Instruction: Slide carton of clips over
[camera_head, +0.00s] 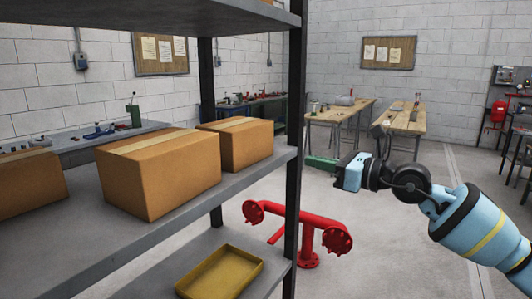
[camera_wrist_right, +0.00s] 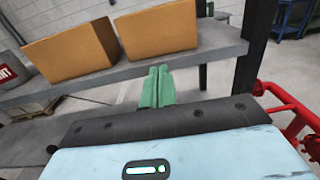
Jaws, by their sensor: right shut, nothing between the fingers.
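Three brown cartons sit on the grey shelf board (camera_head: 245,180): a large one in front (camera_head: 160,175), one behind it to the right (camera_head: 245,143), and one cut off at the left edge (camera_head: 28,185). I see no label, so I cannot tell which holds clips. My right gripper (camera_head: 320,162) is shut and empty, just right of the shelf's front post and apart from the cartons. In the right wrist view its green fingers (camera_wrist_right: 157,88) are together, pointing towards the shelf, with two cartons beyond, one left (camera_wrist_right: 70,50) and one right (camera_wrist_right: 158,30). My left gripper is out of view.
A dark shelf post (camera_head: 293,150) stands between my right gripper and the cartons. Another shelf board (camera_head: 190,12) is overhead. A yellow tray (camera_head: 220,272) lies on the lower shelf. Red pipework (camera_head: 305,228) stands beyond the shelf. Wooden workbenches (camera_head: 340,112) are farther back.

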